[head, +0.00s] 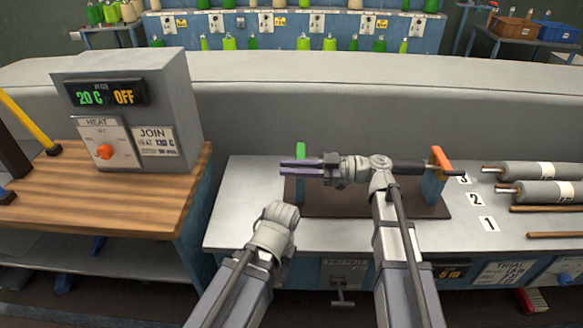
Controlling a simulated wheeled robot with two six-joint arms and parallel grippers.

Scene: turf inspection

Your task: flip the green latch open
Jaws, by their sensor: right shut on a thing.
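The green latch (301,149) stands upright on top of a blue post (300,188) at the left end of a brown base (350,208). My right gripper (297,166) reaches in from the right at the top of this post. Its fingers lie level and point left. They are shut on the latch's lower part, which they hide. An orange latch (440,158) slants on the other post, at the right end of the base, with a dark bar beside it. My left wrist shows in front of the base; its fingers cannot be seen.
A grey heater box (125,115) stands on a wooden table (95,185) at the left. Grey rollers (540,170) lie on the light bench (235,215) at the right, near number labels. The bench left of the base is clear.

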